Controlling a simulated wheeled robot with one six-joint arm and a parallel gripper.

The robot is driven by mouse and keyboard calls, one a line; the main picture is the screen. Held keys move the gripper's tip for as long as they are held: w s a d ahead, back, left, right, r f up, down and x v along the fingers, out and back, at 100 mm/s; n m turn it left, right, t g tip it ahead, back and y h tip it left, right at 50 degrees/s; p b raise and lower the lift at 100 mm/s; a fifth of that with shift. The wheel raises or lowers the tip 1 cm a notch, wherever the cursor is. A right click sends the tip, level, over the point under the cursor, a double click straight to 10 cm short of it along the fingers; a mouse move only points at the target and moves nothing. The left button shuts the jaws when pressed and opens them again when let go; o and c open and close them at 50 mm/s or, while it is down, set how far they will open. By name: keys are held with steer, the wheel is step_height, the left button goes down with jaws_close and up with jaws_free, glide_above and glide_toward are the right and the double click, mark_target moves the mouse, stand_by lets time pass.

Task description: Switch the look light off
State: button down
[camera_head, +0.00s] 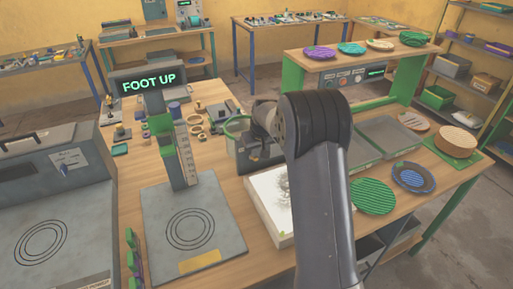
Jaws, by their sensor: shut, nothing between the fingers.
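A bright white flat panel (261,193) in a pale frame lies on the bench, left of my arm, and looks lit. A grey speckled patch shows on it, and my arm covers its right part. A small yellow-green spot (282,233) sits at its front edge; I cannot tell if it is a switch. No label names the look light. My arm rises through the middle of the picture and bends at a dark ribbed joint. A dark wrist part shows just left of that joint. My gripper's fingers are hidden.
A press (181,150) with a "FOOT UP" display (149,84) stands left of the panel. A grey machine (58,165) is at far left. Green and blue plates (372,196) lie right of my arm. Behind, a green rack (402,72) holds more plates above a control panel (343,78).

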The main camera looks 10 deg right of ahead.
mark_target(257, 158)
steer(key=shift+s+f+t+b, duration=0.35)
steer(key=shift+t+b, duration=0.25)
steer(key=shift+b, duration=1.75)
steer(key=t+b, duration=0.1)
steer(key=b, duration=0.2)
steer(key=f+b, duration=0.1)
steer(key=b, duration=0.3)
steer(key=shift+s+d+f+t+y, duration=0.2)
steer(key=shift+s+t+y, duration=0.1)
steer(key=shift+s+t, duration=0.1)
steer(key=t+b, duration=0.1)
steer(key=b, duration=0.4)
steer(key=f+t+b, duration=0.1)
steer(key=t+b, duration=0.1)
steer(key=b, duration=0.4)
steer(key=s+f+t+b, duration=0.1)
steer(key=b, duration=0.4)
steer(key=shift+s+d+y, duration=0.1)
steer(key=shift+y, duration=0.3)
steer(key=shift+r, duration=0.5)
steer(key=shift+r+p, duration=0.45)
steer(key=shift+r, duration=0.2)
steer(key=shift+s, duration=0.15)
